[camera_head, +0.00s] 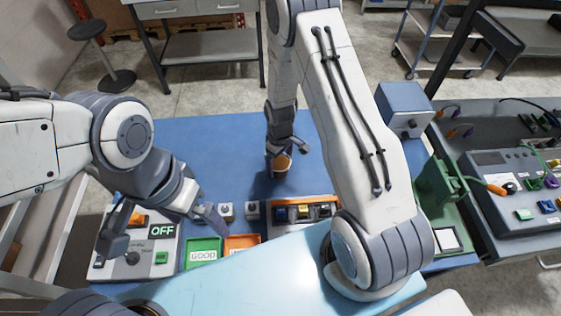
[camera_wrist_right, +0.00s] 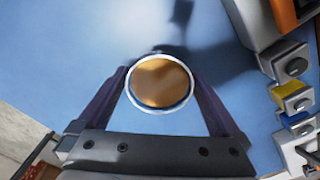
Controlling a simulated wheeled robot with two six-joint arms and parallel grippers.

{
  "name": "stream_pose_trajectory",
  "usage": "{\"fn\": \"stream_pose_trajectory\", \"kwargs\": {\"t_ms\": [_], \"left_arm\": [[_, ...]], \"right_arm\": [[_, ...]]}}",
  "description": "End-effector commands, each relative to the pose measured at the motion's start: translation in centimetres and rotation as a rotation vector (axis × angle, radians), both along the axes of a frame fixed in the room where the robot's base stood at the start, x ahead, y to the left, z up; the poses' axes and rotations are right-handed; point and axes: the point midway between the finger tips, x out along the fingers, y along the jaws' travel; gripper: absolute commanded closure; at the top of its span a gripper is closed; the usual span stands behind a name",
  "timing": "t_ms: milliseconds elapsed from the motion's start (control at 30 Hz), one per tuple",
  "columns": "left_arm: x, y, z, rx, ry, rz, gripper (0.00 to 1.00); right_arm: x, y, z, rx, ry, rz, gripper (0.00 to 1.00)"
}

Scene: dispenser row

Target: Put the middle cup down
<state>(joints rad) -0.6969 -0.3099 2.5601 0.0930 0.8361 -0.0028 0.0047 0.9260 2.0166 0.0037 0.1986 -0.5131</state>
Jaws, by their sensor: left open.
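The cup (camera_wrist_right: 160,83) is round with a pale rim and amber-brown inside, seen from above in the right wrist view. It also shows in the head view (camera_head: 281,163) over the blue table's middle. My right gripper (camera_head: 283,155) has its fingers on both sides of the cup, against its wall, and looks shut on it. The cup looks upright; I cannot tell whether its base touches the table. My left gripper (camera_head: 164,240) is open and empty, with its fingers spread over the OFF panel at the front left.
The blue table (camera_head: 200,150) is clear around the cup. Along its front are the OFF panel (camera_head: 135,273), a green GOOD tray (camera_head: 203,253), an orange tray (camera_head: 241,243) and a row of dispensers (camera_head: 303,210). A green press-like device (camera_head: 437,190) and blue box (camera_head: 404,108) stand right.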

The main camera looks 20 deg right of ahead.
Motion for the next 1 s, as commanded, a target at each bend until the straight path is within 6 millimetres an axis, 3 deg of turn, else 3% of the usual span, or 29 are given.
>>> {"fn": "stream_pose_trajectory", "kwargs": {"t_ms": [233,367,800,1000], "left_arm": [[0.0,0.0,0.5,0.000,0.000,0.000,0.00],[0.0,0.0,-0.4,0.000,0.000,0.000,0.00],[0.0,0.0,-2.8,0.000,0.000,0.005,0.00],[0.0,0.0,-3.2,0.000,0.001,0.006,0.00]], "right_arm": [[0.0,0.0,0.6,0.000,0.000,0.000,0.00],[0.1,0.0,1.6,0.000,-0.004,0.000,0.00],[0.1,0.0,9.7,0.000,-0.006,0.000,0.00],[0.0,0.0,11.9,0.000,-0.002,-0.002,0.00]]}}
